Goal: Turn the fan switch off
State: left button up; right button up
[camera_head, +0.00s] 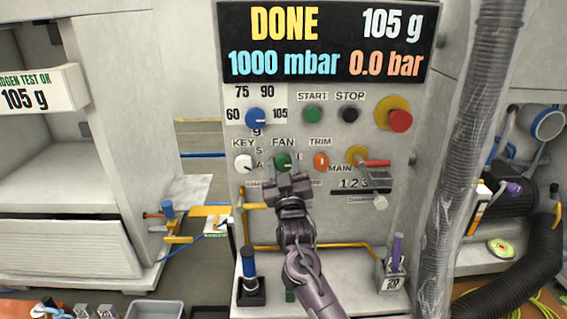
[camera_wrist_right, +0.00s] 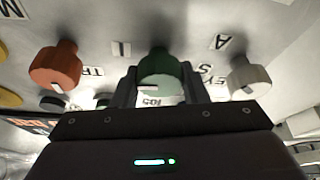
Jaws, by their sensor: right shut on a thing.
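The fan switch (camera_head: 282,161) is a green knob under the FAN label on the upright control panel (camera_head: 330,110). In the right wrist view the green knob (camera_wrist_right: 160,72) sits between the two dark fingers of my right gripper (camera_wrist_right: 160,90), which is shut on it. A pale mark shows on the knob's front. In the head view my right gripper (camera_head: 287,178) reaches up to the knob from below and covers its lower part. The labels around the knob are partly hidden. My left gripper is not in view.
Beside the fan switch are the white KEY knob (camera_head: 244,161) and the orange TRIM knob (camera_head: 320,161). A red handle (camera_head: 376,163) sticks out at right. Above are the blue dial (camera_head: 256,117) and red stop button (camera_head: 400,121). A grey hose (camera_head: 480,130) hangs at right.

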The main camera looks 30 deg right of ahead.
jog(key=n+y+p, duration=0.2)
jog(key=n, duration=0.2)
jog(key=n+y+p, duration=0.2)
jog(key=n+p, duration=0.1)
jog(key=shift+r+n, duration=0.2)
jog(key=shift+n, duration=0.2)
jog(key=n+y+p, duration=0.1)
jog(key=n+p, duration=0.1)
jog(key=n+y+p, duration=0.1)
jog(key=n+p, duration=0.1)
jog(key=n, duration=0.1)
jog(key=shift+g, duration=0.4)
jog(key=n+g+y+p, duration=0.1)
jog(key=n+p, duration=0.2)
jog(key=n, duration=0.1)
jog(key=shift+f+n+p, duration=0.1)
jog(key=shift+n+p, duration=0.3)
jog(key=shift+f+n+g+p, duration=0.25)
jog(key=shift+n+g+p, duration=0.6)
jog(key=shift+n, duration=0.45)
jog(key=o, duration=1)
jog(key=shift+c, duration=0.2)
